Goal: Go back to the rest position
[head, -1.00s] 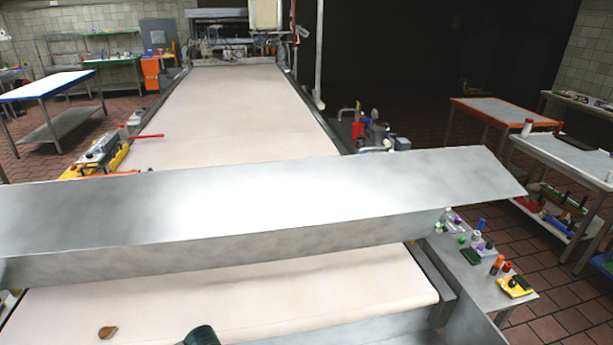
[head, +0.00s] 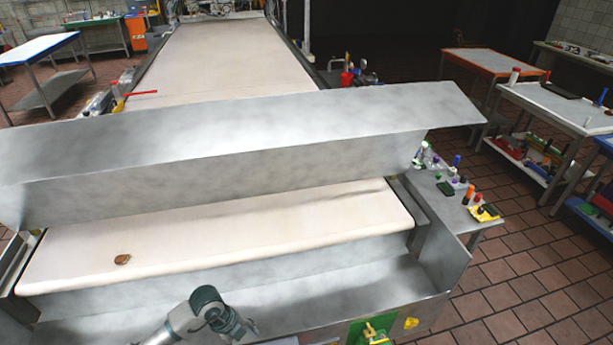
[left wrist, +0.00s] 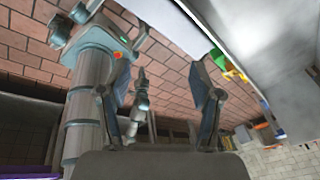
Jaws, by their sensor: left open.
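My left arm enters the head view at the bottom edge, in front of the steel trough, and no gripper fingers can be made out there. In the left wrist view my left gripper (left wrist: 160,75) is open, with its two fingers apart and nothing between them. Grey and teal parts of my own body show behind the fingers. My right gripper cannot be made out in either view. A small brown piece (head: 122,259) lies near the left of the cream conveyor belt's near end (head: 260,240).
A broad steel cover (head: 240,145) spans the belt. A steel trough (head: 330,275) runs along its near end. A side shelf (head: 425,190) at the right holds bottles and a yellow item (head: 484,213). Brick-red tiled floor (head: 540,270) lies open at the right.

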